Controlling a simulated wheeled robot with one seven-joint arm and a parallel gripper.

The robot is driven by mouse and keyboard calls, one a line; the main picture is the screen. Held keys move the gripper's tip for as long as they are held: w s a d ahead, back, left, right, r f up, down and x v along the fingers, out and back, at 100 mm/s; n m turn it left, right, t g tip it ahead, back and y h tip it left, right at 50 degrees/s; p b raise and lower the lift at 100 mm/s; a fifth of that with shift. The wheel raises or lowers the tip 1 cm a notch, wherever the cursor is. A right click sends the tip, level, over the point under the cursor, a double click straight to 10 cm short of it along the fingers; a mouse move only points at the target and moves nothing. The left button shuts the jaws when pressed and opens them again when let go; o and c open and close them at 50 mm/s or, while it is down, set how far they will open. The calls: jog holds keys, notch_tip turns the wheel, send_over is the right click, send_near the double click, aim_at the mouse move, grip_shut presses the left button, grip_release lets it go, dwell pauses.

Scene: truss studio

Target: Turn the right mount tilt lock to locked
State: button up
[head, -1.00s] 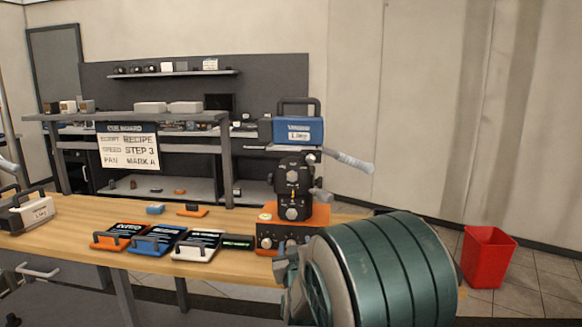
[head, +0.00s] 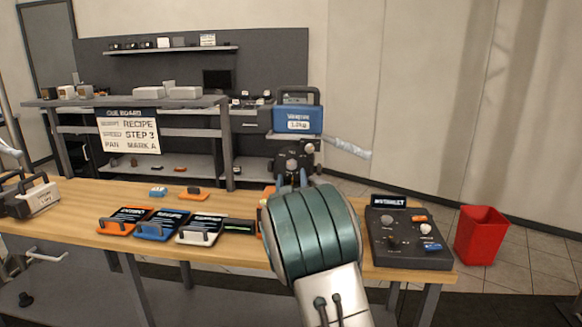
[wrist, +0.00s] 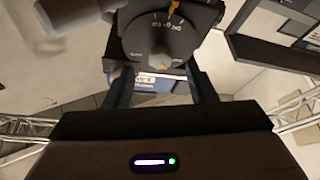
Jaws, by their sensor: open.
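The black camera mount (head: 298,158) stands on the table with a long grey handle reaching to the right. Its lower part is hidden behind my arm in the head view. In the wrist view a dark dial (wrist: 150,28) with light markings and a yellow pointer shows on the mount, and a grey knob (wrist: 158,58) sticks out below the dial's middle. My gripper (wrist: 162,78) is open, with one finger on each side of the line to the knob. The knob lies just beyond the fingertips; I cannot tell if they touch it.
Orange, blue and white cards (head: 162,224) lie on the table to the left. A dark control box (head: 415,240) is at the right end, and a red bin (head: 481,236) stands on the floor beyond it.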

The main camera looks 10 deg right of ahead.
aim_at(292, 167)
jog(key=shift+p+x, duration=0.3)
jog(key=shift+x, duration=2)
jog(key=c, duration=1)
